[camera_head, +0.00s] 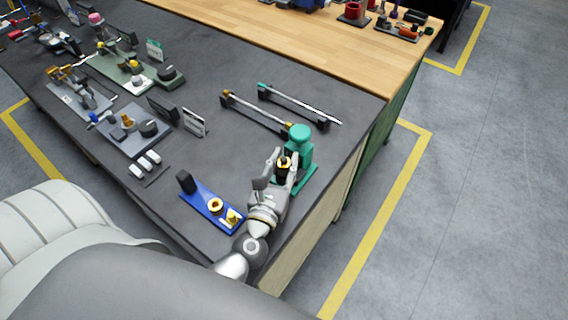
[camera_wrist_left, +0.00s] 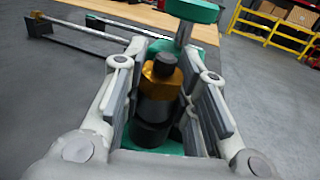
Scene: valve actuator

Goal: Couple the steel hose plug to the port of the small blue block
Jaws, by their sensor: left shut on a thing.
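My left gripper (camera_head: 284,163) is shut on an upright cylindrical part (camera_head: 284,169) with a dark body. In the left wrist view this part (camera_wrist_left: 160,78) has a black top, a brass collar and a dark grey body between the fingers. I cannot tell whether it is the steel hose plug. It is at a teal press-like stand (camera_head: 301,137), whose base is partly hidden by the gripper. A blue plate (camera_head: 200,196) lies left of my left wrist, with a black post, a brass ring (camera_head: 215,205) and a brass fitting (camera_head: 233,216). No separate small blue block is clear. My right gripper is out of view.
Two long bars (camera_head: 257,112) (camera_head: 300,103) rest on black supports behind the stand. The bench's right edge (camera_head: 357,140) is close to the stand.

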